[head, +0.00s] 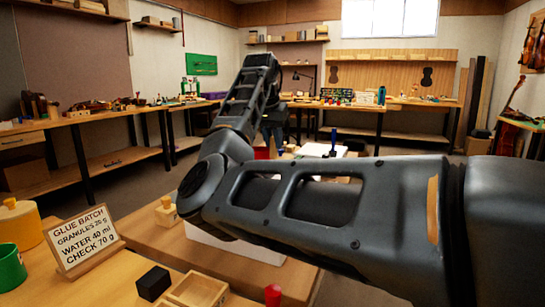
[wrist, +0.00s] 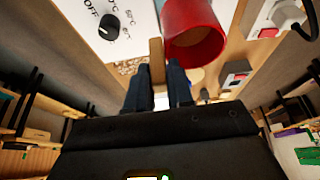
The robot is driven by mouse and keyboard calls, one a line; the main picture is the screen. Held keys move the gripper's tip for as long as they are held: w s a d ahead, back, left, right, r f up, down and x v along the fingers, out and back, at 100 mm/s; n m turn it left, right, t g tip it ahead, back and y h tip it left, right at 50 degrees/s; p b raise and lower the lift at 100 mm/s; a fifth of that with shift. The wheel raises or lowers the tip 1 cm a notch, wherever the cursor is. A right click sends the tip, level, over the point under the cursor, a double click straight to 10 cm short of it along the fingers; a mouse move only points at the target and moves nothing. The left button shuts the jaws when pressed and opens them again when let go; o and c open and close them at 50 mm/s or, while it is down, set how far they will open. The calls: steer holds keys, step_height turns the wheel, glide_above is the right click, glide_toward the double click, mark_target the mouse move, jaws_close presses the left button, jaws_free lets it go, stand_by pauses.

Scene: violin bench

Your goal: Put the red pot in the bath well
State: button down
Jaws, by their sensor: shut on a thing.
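The red pot (wrist: 195,30) shows large at the top of the wrist view, just beyond my fingertips. A tan wooden handle (wrist: 156,58) lies at its side, and my gripper (wrist: 162,80) is shut on it. In the head view a small red patch (head: 262,153), which looks like the pot, shows behind my arm; my arm hides most of that area. A white panel (wrist: 85,20) with a black dial, OFF and temperature marks lies left of the pot in the wrist view. I cannot make out the bath well opening.
White sockets with red switches (wrist: 268,22) and a plug lie right of the pot. On the near bench stand a glue batch sign (head: 83,240), a green cup (head: 10,268), a yellow jar (head: 19,224), a black block (head: 153,283) and a wooden tray (head: 198,291).

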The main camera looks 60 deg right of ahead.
mark_target(272, 148)
step_height(272, 148, down, 4)
steer(key=shift+a+f+b, duration=0.1)
steer(key=shift+b, duration=0.35)
steer(key=c, duration=1)
jaws_free()
steer(key=p+v, duration=0.2)
steer(key=v, duration=1)
